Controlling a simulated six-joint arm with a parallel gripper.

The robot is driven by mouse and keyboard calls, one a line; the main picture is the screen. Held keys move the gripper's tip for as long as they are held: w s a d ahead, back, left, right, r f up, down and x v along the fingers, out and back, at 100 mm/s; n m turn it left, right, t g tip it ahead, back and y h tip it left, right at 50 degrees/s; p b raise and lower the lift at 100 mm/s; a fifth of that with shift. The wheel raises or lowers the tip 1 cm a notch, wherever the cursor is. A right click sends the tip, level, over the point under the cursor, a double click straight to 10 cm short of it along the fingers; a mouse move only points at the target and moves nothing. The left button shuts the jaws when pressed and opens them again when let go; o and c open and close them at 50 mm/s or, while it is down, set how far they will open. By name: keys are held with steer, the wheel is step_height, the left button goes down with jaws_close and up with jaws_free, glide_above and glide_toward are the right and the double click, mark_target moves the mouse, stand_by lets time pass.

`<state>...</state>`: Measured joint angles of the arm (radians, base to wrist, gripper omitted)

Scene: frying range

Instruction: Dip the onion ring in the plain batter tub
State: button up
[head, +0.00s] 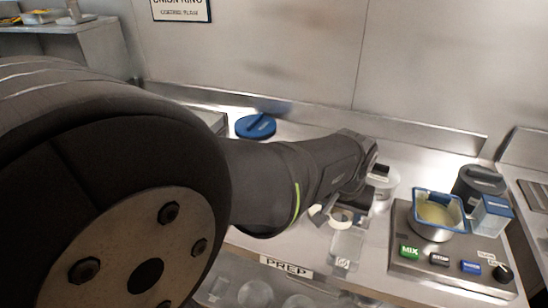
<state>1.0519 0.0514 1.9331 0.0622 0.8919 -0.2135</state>
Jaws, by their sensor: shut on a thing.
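My gripper (347,208) is at the end of my dark arm, over the middle of the steel counter. It is shut on a pale ring, the onion ring (341,217), held near a clear flat tray or plate on the counter. A round tub with pale yellow batter (436,213) and a blue square rim (415,196) sits on the mixer base to the right, apart from my gripper. Whether its label says plain is too small to read. My arm hides much of the left of the counter.
The steel mixer base (408,270) carries a green MIX button (409,251) and other controls. A blue-and-clear box (491,217) and a dark canister (480,186) stand right of the tub. A whitish container (388,187) is behind my gripper. A blue lid (255,126) lies farther back.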

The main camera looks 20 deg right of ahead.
steer(key=w+a+r+n, duration=0.1)
steer(key=w+a+n, duration=0.1)
steer(key=w, duration=1)
steer(key=w+a+n, duration=0.2)
steer(key=w+n, duration=0.1)
steer(key=w, duration=0.9)
steer(key=shift+m+t+y, duration=0.3)
steer(key=shift+y, duration=0.1)
steer(key=shift+a+f, duration=0.15)
steer(key=shift+f, duration=5.9)
steer(key=shift+a, duration=0.1)
